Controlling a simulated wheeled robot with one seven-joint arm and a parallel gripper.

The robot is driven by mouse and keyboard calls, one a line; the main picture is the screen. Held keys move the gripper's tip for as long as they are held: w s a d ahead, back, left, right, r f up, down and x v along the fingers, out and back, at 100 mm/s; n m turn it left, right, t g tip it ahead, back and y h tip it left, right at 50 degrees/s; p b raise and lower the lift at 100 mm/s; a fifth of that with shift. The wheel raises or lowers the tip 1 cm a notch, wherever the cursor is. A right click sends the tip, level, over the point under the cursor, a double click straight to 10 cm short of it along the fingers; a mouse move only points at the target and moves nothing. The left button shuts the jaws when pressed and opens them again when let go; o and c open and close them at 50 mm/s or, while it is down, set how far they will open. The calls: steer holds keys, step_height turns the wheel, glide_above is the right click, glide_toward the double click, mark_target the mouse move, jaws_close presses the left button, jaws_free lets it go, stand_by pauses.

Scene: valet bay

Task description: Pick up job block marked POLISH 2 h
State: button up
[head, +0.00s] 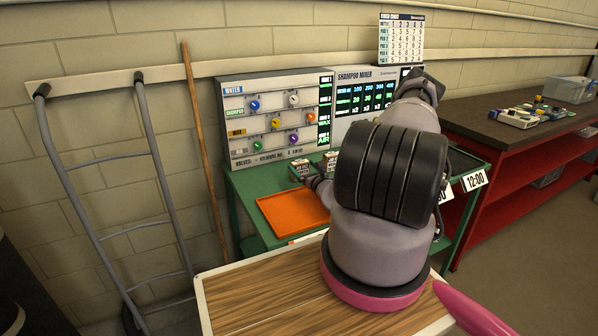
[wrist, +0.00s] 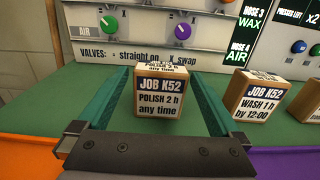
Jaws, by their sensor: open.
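The job block marked JOB K52, POLISH 2 h, any time (wrist: 162,98) stands upright on the green bench top in the wrist view. My gripper (wrist: 163,80) is open, with one teal finger to the left of the block and one to the right. The block sits between the fingers, with a gap on both sides. In the head view my arm hides most of the gripper, and a small block (head: 299,167) shows beside it, its print too small to read.
A second block marked WASH 1 h by 12:00 (wrist: 254,97) stands to the right, and part of another block (wrist: 308,101) is at the right edge. The valve panel (head: 277,118) rises behind. An orange tray (head: 290,213) lies at the front of the green bench (head: 243,190).

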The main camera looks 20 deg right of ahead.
mark_target(302, 165)
steer(key=shift+w+f, duration=0.1)
steer(key=shift+w, duration=1.75)
steer(key=c, duration=1.2)
